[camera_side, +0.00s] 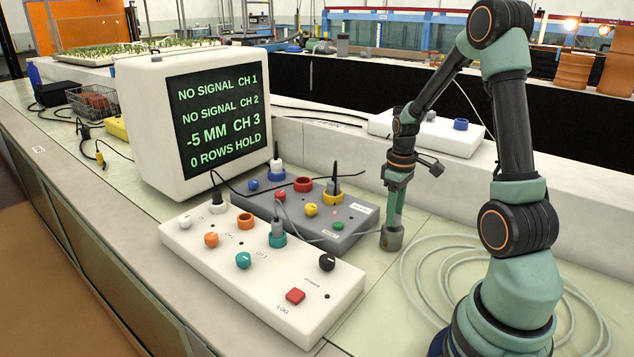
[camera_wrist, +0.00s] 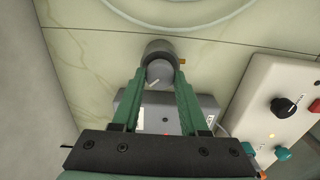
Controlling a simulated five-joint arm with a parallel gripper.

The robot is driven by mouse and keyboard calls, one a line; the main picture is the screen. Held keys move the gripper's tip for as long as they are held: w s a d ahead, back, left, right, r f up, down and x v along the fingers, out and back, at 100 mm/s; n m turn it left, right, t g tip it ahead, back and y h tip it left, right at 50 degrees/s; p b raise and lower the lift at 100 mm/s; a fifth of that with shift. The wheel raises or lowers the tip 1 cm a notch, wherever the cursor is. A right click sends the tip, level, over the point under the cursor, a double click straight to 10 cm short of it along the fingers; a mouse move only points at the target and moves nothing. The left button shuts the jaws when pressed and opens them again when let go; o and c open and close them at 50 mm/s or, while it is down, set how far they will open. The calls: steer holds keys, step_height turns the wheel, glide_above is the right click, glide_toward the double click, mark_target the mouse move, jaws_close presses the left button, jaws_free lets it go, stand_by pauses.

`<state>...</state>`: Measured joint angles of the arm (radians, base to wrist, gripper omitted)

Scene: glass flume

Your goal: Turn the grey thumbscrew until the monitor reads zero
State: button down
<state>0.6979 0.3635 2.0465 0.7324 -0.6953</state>
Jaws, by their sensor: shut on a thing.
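The grey thumbscrew (camera_wrist: 159,73) has a white line on its face and tops a short grey cylinder standing on the bench. The cylinder (camera_side: 391,239) shows in the side view right of the grey box. My gripper (camera_side: 393,221) points down from above and is shut on the thumbscrew; in the wrist view its green fingers (camera_wrist: 160,78) flank it on both sides. The fingers hide much of the thumbscrew in the side view. The white monitor (camera_side: 152,125) reads "NO SIGNAL CH 1", "NO SIGNAL CH 2", "-5 MM CH 3" and "0 ROWS HOLD" in green.
A white control box (camera_side: 340,290) with coloured knobs, sockets and a red LOG button stands in front. A grey box (camera_side: 355,222) is behind it, left of my gripper. Coiled pale tubing (camera_side: 420,275) lies right of the cylinder. Another white box (camera_side: 470,140) sits on the ledge behind.

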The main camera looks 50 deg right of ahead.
stand_by(0.3)
steer(key=shift+c, duration=2.1)
jaws_free()
step_height(320, 180, up, 12)
steer(key=shift+w+a+r, duration=0.1)
steer(key=shift+r, duration=0.05)
steer(key=a+r+t, duration=0.2)
steer(key=a, duration=1)
steer(key=a+r+t, duration=0.3)
steer(key=a, duration=0.9)
steer(key=shift+r+t, duration=0.15)
steer(key=shift+t, duration=0.15)
steer(key=shift+d, duration=0.1)
